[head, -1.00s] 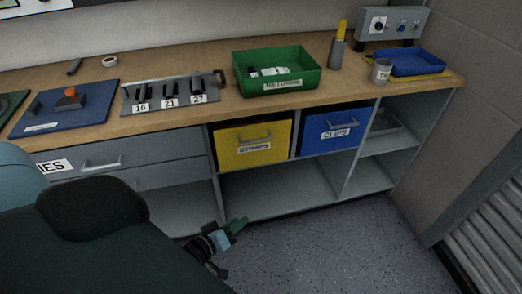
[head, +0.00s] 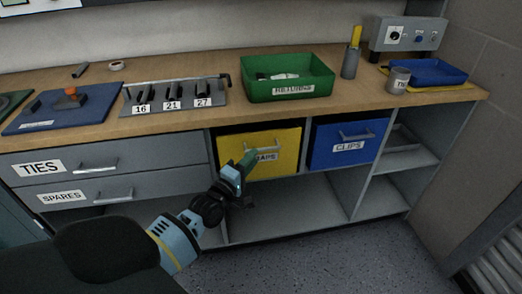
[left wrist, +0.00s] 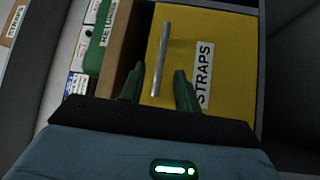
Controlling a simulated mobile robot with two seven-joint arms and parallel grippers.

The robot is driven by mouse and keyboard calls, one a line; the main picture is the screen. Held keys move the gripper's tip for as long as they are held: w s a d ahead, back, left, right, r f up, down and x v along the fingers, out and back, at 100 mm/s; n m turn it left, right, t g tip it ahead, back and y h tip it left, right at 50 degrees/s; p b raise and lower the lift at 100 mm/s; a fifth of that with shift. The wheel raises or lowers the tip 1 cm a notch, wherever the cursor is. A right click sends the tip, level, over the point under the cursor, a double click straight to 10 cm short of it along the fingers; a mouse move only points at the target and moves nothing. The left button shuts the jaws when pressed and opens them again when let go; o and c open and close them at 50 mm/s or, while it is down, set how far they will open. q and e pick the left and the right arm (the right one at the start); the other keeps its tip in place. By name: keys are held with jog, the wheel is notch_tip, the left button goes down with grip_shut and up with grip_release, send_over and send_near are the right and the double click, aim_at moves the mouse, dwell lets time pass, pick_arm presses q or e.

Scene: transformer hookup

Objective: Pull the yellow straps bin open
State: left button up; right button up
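The yellow straps bin (head: 287,163) sits pushed in under the bench top, its front about flush with the shelf. Its grey bar handle (head: 262,146) runs across the front above a STRAPS label, partly hidden by my gripper. My left gripper (head: 252,158) is at the bin front, just below the handle. In the left wrist view the left gripper (left wrist: 158,88) is open, its green fingers on either side of the handle (left wrist: 163,50) as seen, over the yellow bin front (left wrist: 215,40). I cannot tell whether the fingers touch the handle. My right gripper is out of view.
The blue clips bin (head: 345,150) sits right of the yellow one. Grey TIES and SPARES drawers (head: 150,157) are on the left. A green returns tray (head: 290,80) stands on the bench (head: 180,120) above. The shelf below the bins (head: 300,210) is empty.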

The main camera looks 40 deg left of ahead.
aim_at(261, 149)
pick_arm(q)
jog(key=shift+w+a+r+b, duration=0.1)
jog(key=shift+w+r+b, duration=0.1)
jog(key=shift+w, duration=1.15)
jog(key=shift+w+a+r+b, duration=0.1)
jog(key=shift+w+r, duration=0.05)
jog(key=shift+w, duration=1.15)
grip_shut()
